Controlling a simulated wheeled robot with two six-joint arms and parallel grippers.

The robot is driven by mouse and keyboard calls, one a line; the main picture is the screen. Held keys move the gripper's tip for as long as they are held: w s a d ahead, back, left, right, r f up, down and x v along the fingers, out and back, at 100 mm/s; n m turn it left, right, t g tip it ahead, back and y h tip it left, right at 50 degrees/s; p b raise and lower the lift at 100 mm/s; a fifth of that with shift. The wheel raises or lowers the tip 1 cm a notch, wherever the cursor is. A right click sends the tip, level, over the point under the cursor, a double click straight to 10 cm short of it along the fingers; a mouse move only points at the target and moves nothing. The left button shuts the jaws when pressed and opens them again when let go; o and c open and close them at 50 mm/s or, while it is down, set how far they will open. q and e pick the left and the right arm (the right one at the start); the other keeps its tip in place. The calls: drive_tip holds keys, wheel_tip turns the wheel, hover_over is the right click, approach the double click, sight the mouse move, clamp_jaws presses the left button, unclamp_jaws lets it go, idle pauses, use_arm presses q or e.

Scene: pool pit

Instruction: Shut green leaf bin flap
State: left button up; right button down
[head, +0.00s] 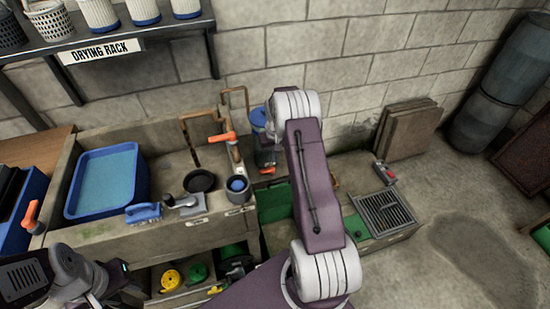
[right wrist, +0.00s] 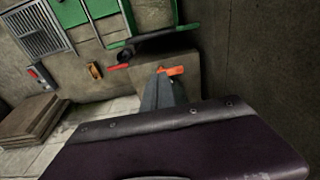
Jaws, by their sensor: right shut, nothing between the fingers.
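The green leaf bin (head: 276,203) is low on the floor, right of the sink, and largely hidden behind my right arm. A green part (head: 355,228) also shows right of the arm. In the right wrist view green panels (right wrist: 72,12) with thin bars show at the top. I cannot tell the flap's angle. My right gripper (right wrist: 162,78) is shut and empty, its grey fingers pointing up the picture toward an orange handle. It appears apart from the green panels and is hidden in the head view. My left gripper (head: 100,284) is at the lower left, its jaws unclear.
The concrete sink (head: 190,240) with a blue tub (head: 105,180) fills the left. A floor grate (head: 384,212), a red-handled tool (head: 384,173) and leaning slabs (head: 405,140) are to the right. A blue-lidded canister (head: 265,150) stands behind my right arm.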

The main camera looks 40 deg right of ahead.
drive_tip(key=s+a+f, duration=0.1)
drive_tip(key=s+f, duration=0.2)
drive_tip(key=f, duration=0.3)
drive_tip(key=shift+f+b, duration=0.4)
